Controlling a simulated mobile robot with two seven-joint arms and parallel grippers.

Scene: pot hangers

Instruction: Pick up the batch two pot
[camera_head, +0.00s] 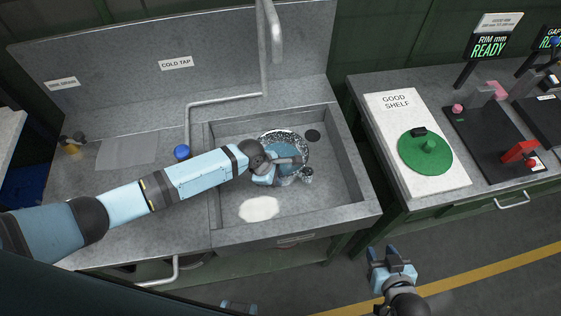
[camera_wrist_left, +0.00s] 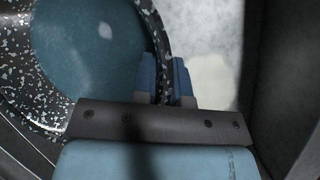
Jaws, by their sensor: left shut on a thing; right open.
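The pot (camera_head: 285,140) has a dark speckled rim and a teal-blue inside, and it sits in the sink basin. I cannot tell from its look whether it is the batch two pot. My left gripper (camera_head: 285,170) reaches into the basin and hides part of the pot. In the left wrist view, the blue fingers (camera_wrist_left: 167,82) are shut on the pot's rim (camera_wrist_left: 155,35). My right gripper (camera_head: 391,268) is open and empty, over the floor in front of the counters.
The sink (camera_head: 360,195) has raised walls around the pot, with a tap (camera_head: 272,35) above it. A pale patch (camera_head: 259,208) lies on the basin floor.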

